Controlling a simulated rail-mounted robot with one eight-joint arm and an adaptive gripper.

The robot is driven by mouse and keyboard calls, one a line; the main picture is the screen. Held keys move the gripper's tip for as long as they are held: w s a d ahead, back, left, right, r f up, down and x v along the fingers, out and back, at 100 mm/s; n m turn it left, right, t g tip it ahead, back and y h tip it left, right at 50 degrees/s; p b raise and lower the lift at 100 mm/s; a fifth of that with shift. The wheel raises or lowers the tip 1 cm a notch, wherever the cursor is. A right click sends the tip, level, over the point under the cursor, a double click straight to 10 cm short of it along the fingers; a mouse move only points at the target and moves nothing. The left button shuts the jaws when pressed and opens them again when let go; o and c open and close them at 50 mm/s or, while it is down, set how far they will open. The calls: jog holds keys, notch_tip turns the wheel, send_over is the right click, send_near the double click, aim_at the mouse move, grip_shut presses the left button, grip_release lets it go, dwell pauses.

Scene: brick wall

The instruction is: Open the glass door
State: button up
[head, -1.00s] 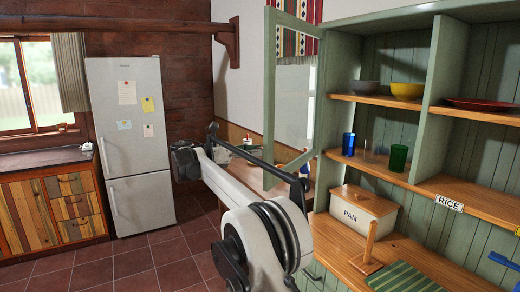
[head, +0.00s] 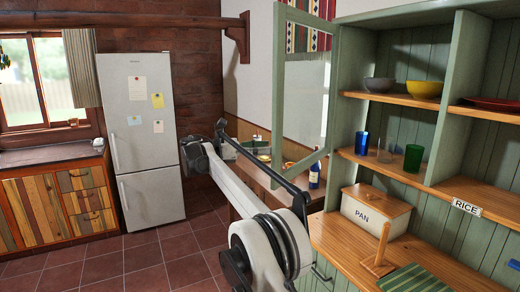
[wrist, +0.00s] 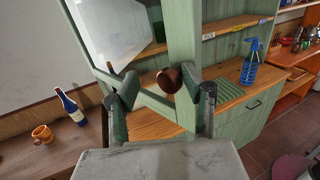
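The glass door (head: 279,95) has a green frame and a clear pane. In the head view it stands at the left end of the green shelf cabinet, at an angle to its front. In the wrist view its lower part (wrist: 88,45) fills the upper left, and shelves show through the pane. A round brown wooden knob (wrist: 168,81) shows there. My gripper (wrist: 160,80) is open, with its fingertips apart on either side of the knob in the picture. I cannot tell whether they touch it. The fingers are not clear in the head view.
The cabinet's counter (head: 340,240) holds a PAN box (head: 373,213) and a green striped cloth (head: 415,280). A bottle (wrist: 70,107) and an orange cup (wrist: 42,133) stand on the wooden surface left of my gripper. Cups and bowls sit on the shelves. Tiled floor is clear before the fridge (head: 137,120).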

jog(key=shift+o, duration=1)
jog(key=shift+w+d, duration=0.25)
jog(key=shift+d, duration=0.25)
jog(key=shift+s+a, duration=0.1)
jog(key=shift+a, duration=0.05)
jog(key=shift+a+f, duration=0.15)
jog(key=shift+s, duration=0.1)
